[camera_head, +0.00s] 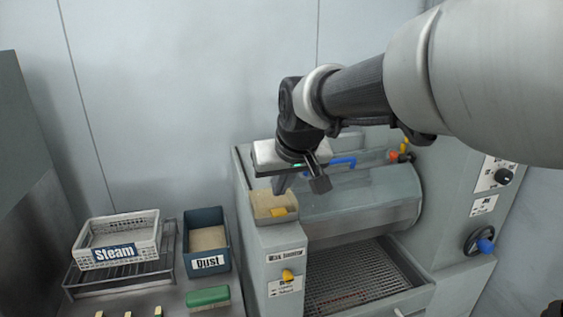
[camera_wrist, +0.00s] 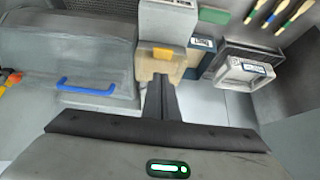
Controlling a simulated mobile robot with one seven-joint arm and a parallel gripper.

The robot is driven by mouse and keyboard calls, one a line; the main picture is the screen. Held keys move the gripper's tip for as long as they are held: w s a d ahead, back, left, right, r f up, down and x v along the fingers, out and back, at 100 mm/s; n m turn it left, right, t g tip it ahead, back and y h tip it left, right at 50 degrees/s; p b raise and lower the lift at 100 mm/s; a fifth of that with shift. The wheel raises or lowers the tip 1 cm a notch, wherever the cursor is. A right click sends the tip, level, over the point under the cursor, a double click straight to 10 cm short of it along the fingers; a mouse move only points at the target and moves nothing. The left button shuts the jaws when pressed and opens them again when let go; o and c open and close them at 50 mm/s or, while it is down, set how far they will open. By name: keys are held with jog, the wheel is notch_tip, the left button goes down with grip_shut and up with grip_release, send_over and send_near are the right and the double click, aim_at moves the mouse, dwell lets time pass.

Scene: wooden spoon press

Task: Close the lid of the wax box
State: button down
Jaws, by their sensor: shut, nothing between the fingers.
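The wax box (camera_head: 261,212) is a small pale box on top of the machine's left column, with a yellow tab at its front. Tan material shows inside its rim, so its top looks open. I cannot make out the raised lid, and my gripper hides the area behind the box. The wrist view also shows the box (camera_wrist: 146,67), with the yellow tab on its far side. My gripper (camera_head: 280,187) is shut and empty, pointing down at the back edge of the box. Its fingertips (camera_wrist: 161,82) overlap the box in the wrist view; I cannot tell whether they touch.
A curved metal drum cover (camera_head: 365,198) with a blue handle (camera_head: 343,161) stands right of the box, above a mesh tray (camera_head: 350,280). A white "Steam" basket (camera_head: 118,238), a "Dust" bin (camera_head: 206,240) and a green brush (camera_head: 208,297) are at left. A wall is behind.

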aim_at(279, 212)
jog(key=shift+s+f, duration=0.25)
jog(key=shift+f, duration=0.75)
jog(key=shift+s+d+f+b, duration=0.1)
jog(key=shift+f+b, duration=0.5)
jog(key=shift+b, duration=0.65)
jog(key=b, duration=0.1)
jog(key=s+f+t+b, duration=0.1)
jog(key=b, duration=0.1)
jog(key=shift+d+f+b, duration=0.15)
jog(key=shift+f+b, duration=0.1)
jog(key=shift+b, duration=0.05)
jog(key=shift+r, duration=0.2)
